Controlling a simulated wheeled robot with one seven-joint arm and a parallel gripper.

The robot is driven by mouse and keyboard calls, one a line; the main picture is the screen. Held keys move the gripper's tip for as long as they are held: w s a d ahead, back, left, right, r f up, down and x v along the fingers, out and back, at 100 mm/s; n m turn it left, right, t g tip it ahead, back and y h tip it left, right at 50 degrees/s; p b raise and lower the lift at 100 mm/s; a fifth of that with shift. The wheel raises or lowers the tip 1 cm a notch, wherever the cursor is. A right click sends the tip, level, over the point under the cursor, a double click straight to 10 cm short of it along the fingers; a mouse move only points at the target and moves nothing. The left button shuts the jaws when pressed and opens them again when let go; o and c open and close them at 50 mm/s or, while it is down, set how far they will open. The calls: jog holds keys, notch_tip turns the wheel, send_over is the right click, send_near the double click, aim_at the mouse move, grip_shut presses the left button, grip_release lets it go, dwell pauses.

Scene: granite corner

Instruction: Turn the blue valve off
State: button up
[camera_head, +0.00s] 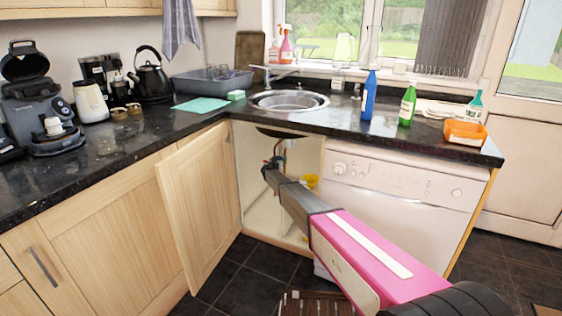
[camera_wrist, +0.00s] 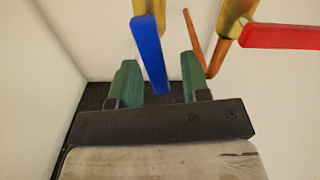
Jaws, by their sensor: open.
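The blue valve (camera_wrist: 148,48) shows in the wrist view as a flat blue lever hanging down from a brass body. My gripper (camera_wrist: 159,62) is open, with its two green fingers on either side of the lever's lower part. I see gaps between the lever and both fingers; contact is not clear. In the head view my gripper (camera_head: 268,167) reaches into the open cupboard under the sink. The blue lever cannot be made out there, as my arm and the small scale hide it.
A red lever (camera_wrist: 285,37) on another brass valve sticks out to the right, close to a copper pipe (camera_wrist: 195,42). The cupboard door (camera_head: 197,205) stands open at left. A white dishwasher (camera_head: 395,200) is at right. Something yellow (camera_head: 312,181) sits in the cupboard.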

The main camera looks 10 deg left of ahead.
jog(key=shift+w+d, duration=0.1)
grip_shut()
jog(key=shift+w+a+f+n, duration=0.15)
jog(key=shift+a+f+n, duration=0.25)
jog(key=shift+n, duration=1.05)
jog(key=shift+w+a+f+n, duration=0.2)
jog(key=shift+a+n, duration=0.25)
jog(key=shift+n, duration=0.95)
jog(key=shift+w+a+f+n, duration=0.2)
jog(key=shift+a+n, duration=0.25)
jog(key=shift+n, duration=1)
jog(key=shift+s+f, duration=0.1)
grip_release()
